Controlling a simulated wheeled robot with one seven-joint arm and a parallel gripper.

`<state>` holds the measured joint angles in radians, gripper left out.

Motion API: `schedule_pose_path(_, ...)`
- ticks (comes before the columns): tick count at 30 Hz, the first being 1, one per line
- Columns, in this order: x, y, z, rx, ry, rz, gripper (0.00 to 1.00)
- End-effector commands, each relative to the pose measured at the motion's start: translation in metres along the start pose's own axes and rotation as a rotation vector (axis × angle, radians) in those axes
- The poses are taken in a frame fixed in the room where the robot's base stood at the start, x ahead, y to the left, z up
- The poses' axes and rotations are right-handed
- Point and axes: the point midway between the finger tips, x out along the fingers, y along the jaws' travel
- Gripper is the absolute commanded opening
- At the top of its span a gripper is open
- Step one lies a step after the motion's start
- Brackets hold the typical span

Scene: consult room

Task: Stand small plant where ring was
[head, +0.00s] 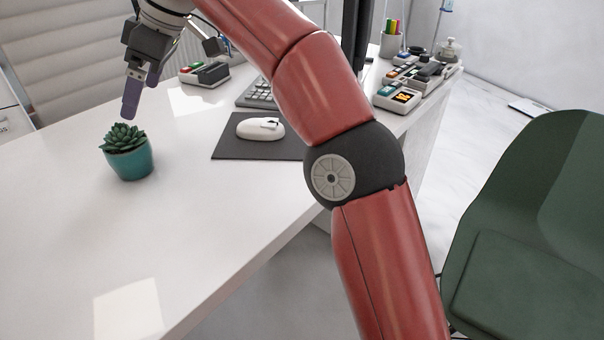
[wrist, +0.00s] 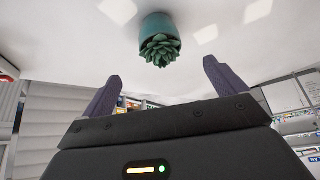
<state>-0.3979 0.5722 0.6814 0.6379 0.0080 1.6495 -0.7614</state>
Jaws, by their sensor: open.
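The small plant is a green succulent (head: 122,137) in a teal pot (head: 130,162), upright on the white desk near its left side in the head view. In the wrist view the succulent (wrist: 160,52) and its pot (wrist: 157,25) show upside down beyond the gap between my fingers. My gripper (head: 138,92) is above and just behind the plant, with purple fingers pointing down. In the wrist view its two fingers (wrist: 158,82) are spread wide with nothing between them. No ring is visible in either view.
A white mouse (head: 258,128) sits on a dark mat (head: 232,148) right of the plant. A keyboard (head: 258,94), small devices (head: 204,73) and a pen cup (head: 391,40) stand farther back. A green chair (head: 535,230) is at right. The desk front (head: 190,225) is clear.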

Motion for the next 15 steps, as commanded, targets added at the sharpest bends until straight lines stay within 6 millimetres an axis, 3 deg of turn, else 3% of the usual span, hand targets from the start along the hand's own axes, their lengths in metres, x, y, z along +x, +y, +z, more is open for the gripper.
schedule_pose_path(5, -0.005, -0.006, 0.006, 0.032, -0.029, 0.035, 0.96)
schedule_pose_path(8, -0.015, -0.015, 0.024, 0.110, -0.086, 0.108, 0.96)
schedule_pose_path(11, -0.028, -0.027, 0.060, 0.244, -0.151, 0.218, 0.96)
schedule_pose_path(15, -0.046, -0.046, 0.132, 0.479, -0.214, 0.380, 0.96)
